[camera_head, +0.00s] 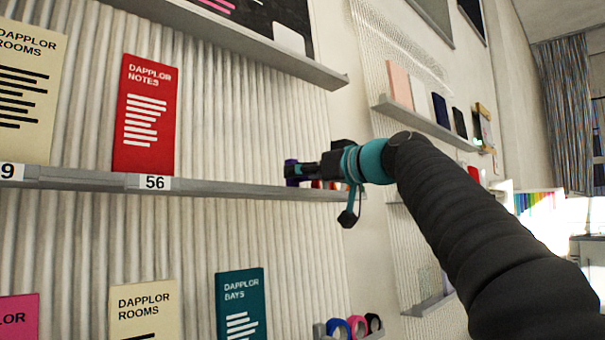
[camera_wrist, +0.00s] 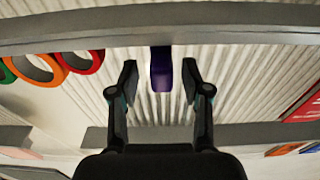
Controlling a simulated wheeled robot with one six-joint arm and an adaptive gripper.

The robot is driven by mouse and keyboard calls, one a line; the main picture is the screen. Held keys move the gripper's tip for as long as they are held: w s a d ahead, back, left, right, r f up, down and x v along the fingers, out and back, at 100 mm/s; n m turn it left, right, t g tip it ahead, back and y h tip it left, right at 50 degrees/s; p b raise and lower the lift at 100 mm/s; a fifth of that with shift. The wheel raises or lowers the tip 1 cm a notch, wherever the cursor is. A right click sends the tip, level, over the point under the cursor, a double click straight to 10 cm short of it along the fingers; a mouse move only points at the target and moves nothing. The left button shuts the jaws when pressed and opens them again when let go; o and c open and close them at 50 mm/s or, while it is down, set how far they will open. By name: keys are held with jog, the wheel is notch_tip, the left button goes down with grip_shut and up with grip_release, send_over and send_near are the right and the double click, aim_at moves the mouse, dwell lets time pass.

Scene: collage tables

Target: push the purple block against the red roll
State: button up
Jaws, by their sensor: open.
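The purple block (camera_wrist: 161,68) stands at the shelf ledge (camera_wrist: 240,38) in the wrist view, between my gripper's fingertips, with a gap to each finger visible. It also shows in the head view (camera_head: 291,169), partly hidden by my gripper. My gripper (camera_wrist: 160,78) is open, with one finger on each side of the block. In the head view my gripper (camera_head: 303,171) reaches left over the shelf end. The red roll (camera_wrist: 97,62) is left of the block in the wrist view, apart from it. In the head view the rolls are mostly hidden behind my gripper.
An orange roll (camera_wrist: 37,68) and a green roll (camera_wrist: 5,73) stand beyond the red one in the wrist view. A red booklet (camera_head: 147,115) stands on the same shelf (camera_head: 225,190), left of my gripper, with bare ledge between. More rolls (camera_head: 357,325) sit on a lower shelf.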

jog(key=v, duration=1.1)
jog(key=shift+s, duration=0.25)
